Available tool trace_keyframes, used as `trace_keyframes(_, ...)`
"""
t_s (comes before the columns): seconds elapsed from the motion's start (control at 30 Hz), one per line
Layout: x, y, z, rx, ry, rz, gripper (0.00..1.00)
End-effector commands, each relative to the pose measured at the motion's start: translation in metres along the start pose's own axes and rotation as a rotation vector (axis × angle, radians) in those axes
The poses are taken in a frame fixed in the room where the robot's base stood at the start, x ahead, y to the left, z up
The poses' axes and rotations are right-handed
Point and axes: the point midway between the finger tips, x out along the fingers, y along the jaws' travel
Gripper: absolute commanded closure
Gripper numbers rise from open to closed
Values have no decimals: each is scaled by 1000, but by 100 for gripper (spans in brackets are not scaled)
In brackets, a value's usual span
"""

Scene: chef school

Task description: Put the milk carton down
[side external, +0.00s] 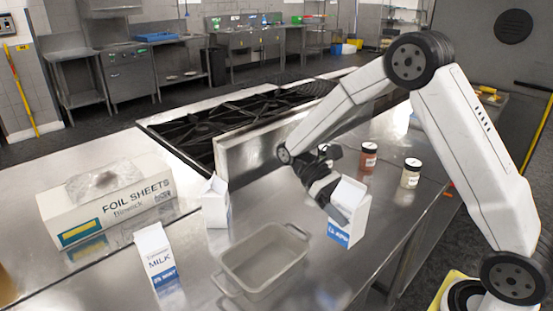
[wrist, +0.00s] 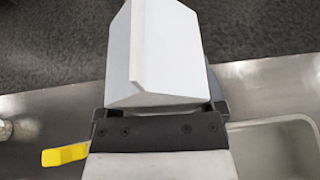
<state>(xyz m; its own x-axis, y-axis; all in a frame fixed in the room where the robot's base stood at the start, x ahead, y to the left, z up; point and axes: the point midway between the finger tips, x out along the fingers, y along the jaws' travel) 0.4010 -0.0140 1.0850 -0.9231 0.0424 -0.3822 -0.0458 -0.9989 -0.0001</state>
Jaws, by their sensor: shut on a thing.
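A white milk carton with a blue band (side external: 350,226) is in my gripper (side external: 331,201), near the counter's right edge in the side view. It looks slightly tilted, and I cannot tell whether its base touches the counter. In the wrist view the pale carton (wrist: 165,50) fills the space between the jaws of my gripper (wrist: 160,108), with dark floor behind it. Two similar cartons stand apart on the metal counter: one labelled MILK (side external: 157,258) at the front left, and one (side external: 216,204) behind the baking dish.
An empty grey baking dish (side external: 265,262) sits left of the held carton. A foil sheets box (side external: 108,203) lies at left. Two lidded jars, one red-brown (side external: 368,160) and one pale (side external: 410,174), stand behind my gripper. A black hob (side external: 245,120) lies beyond.

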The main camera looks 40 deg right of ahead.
Motion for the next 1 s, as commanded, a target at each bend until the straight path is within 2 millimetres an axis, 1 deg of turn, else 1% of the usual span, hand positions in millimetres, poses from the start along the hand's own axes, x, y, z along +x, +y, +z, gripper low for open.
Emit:
trace_keyframes(0.03,-2,-2,-1,24,1,-61,100)
trace_keyframes(0.27,-12,-17,-4,138,-1,-335,100)
trace_keyframes(0.57,-36,-32,-6,290,1,-705,100)
trace_keyframes(0.77,-58,-38,-6,397,1,-963,100)
trace_keyframes(1.0,-92,-37,-4,530,3,-1286,100)
